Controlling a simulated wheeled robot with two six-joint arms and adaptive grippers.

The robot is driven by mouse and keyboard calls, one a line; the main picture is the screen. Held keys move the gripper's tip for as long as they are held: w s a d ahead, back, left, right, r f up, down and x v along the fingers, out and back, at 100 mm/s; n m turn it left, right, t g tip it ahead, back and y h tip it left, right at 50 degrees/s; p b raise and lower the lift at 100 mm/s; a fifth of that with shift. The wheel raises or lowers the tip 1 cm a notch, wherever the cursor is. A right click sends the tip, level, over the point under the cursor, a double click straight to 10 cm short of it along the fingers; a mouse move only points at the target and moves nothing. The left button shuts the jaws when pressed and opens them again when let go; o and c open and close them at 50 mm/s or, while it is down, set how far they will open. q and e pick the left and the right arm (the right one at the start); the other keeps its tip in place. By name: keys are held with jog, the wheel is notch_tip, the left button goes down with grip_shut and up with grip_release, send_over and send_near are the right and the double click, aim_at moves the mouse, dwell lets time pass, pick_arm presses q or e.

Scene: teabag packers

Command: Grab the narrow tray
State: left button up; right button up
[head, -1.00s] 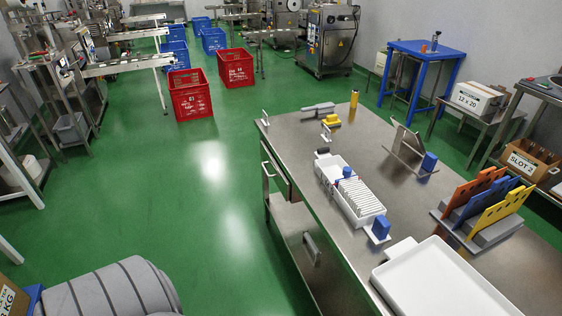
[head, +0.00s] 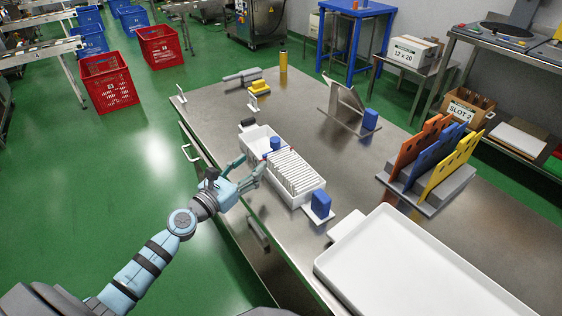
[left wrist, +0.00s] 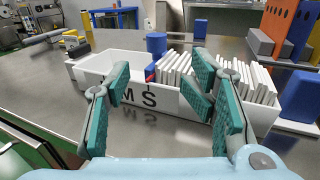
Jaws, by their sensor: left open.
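The narrow tray (head: 307,194) is a long white box on the steel table in the head view. A row of white upright packets fills its nearer part, and its far part looks mostly empty. In the left wrist view its long white wall (left wrist: 160,98) carries dark letters, partly hidden by my fingers. My left gripper (head: 250,167) is open and empty at the tray's left long side. In the left wrist view its teal finger pads (left wrist: 160,95) stand apart in front of that wall. I cannot tell whether they touch it. My right gripper is not in view.
A blue block (head: 320,203) stands at the tray's near end. A wide white tray (head: 400,265) lies at the near right. A rack with orange, blue and yellow boards (head: 437,160) stands to the right. The table middle between them is bare.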

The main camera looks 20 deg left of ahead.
aim_at(272, 144)
pick_arm(q)
jog(key=w, duration=0.3)
jog(key=shift+w+d+r, duration=0.25)
jog(key=shift+w+d, duration=0.1)
jog(key=w, duration=0.2)
jog(key=w+b, duration=0.1)
jog(key=w, duration=0.2)
jog(key=w+d+b, duration=0.1)
jog(key=w, duration=0.1)
jog(key=shift+w, duration=0.4)
jog(key=shift+w+d, duration=0.1)
jog(key=shift+w, duration=0.25)
jog(key=shift+s+r, duration=0.1)
grip_shut()
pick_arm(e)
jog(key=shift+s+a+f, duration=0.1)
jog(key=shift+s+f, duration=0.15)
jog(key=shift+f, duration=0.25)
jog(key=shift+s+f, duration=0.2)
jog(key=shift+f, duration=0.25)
